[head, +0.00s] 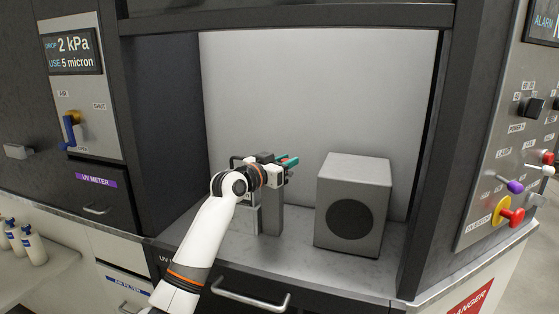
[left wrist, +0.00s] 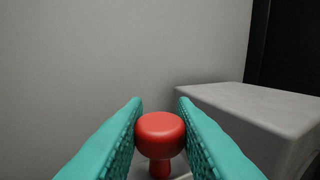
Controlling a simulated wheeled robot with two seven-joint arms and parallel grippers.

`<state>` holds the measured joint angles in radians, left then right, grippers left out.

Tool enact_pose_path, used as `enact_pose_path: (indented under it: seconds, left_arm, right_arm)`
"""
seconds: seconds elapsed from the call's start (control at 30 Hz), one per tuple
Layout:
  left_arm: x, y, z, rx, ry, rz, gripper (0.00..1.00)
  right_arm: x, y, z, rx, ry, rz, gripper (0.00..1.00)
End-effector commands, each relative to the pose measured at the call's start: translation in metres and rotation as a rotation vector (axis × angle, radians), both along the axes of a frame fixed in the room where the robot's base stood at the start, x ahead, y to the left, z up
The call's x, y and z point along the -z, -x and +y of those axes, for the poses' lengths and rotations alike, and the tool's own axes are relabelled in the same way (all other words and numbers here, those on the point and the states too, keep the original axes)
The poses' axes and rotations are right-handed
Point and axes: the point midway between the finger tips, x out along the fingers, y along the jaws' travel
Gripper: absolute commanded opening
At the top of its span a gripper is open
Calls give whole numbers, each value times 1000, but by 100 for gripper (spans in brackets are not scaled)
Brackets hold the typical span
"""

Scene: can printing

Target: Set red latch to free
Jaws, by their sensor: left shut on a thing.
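The red latch (left wrist: 160,134) shows in the left wrist view as a round red knob on a short red stem. It sits between the teal ribbed fingers of my left gripper (left wrist: 160,108), which is shut on it. In the head view, my left gripper (head: 290,161) is inside the grey bay, at the top of a grey post (head: 271,215). Most of the latch is hidden there by the fingers and wrist. The base of the latch is not clear in either view. My right gripper is in neither view.
A grey box (head: 353,200) with a dark round opening stands right of the post. The bay's dark side walls and top edge frame the arm. A control panel (head: 511,150) with coloured knobs is at right. A blue lever (head: 70,131) is on the left panel.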

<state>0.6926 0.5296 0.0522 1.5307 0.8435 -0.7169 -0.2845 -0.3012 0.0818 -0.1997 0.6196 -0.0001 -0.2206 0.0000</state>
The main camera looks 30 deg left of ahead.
Motion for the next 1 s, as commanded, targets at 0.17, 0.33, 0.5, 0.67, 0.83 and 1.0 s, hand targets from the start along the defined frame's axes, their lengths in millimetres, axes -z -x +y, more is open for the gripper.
enact_pose_path:
  seconds: [0.17, 0.33, 0.5, 0.67, 0.83, 1.0]
  left_arm:
    - [1, 0, -2, 5, 2, 0, 36]
    - [0, 0, -2, 4, 2, 0, 44]
    - [1, 1, -1, 3, 1, 0, 44]
    - [3, 14, 2, 1, -1, -1, 44]
    - [5, 48, 7, 2, -4, -1, 44]
    - [5, 84, 11, 3, -3, 1, 44]
  right_arm:
    - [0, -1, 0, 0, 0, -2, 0]
    - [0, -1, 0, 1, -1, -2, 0]
    - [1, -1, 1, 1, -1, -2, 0]
    - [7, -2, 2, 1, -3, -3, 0]
    - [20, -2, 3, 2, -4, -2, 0]
    - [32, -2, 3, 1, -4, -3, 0]
